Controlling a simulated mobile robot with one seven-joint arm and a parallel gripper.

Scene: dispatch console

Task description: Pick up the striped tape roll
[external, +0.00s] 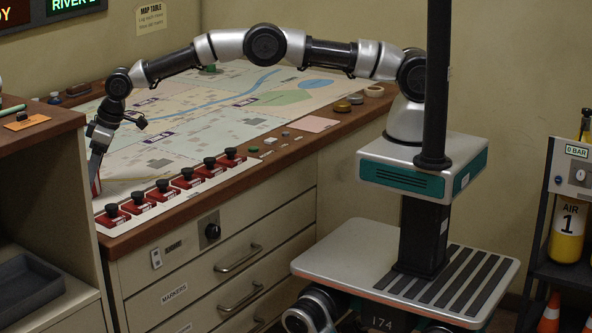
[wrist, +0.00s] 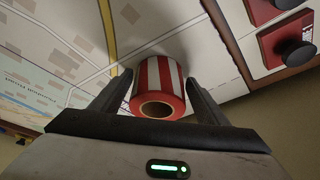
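The striped tape roll (wrist: 158,88), red and white with a brown core, sits between the two fingers of my gripper (wrist: 159,82) in the wrist view. In the external view, my gripper (external: 95,178) points down at the left end of the map table. Only a sliver of the roll (external: 97,186) shows there beside the fingers. Whether the roll still touches the table top cannot be told.
A row of several red-based black buttons (external: 164,190) runs along the table's front edge, right of my gripper. The map (external: 220,110) is mostly clear.

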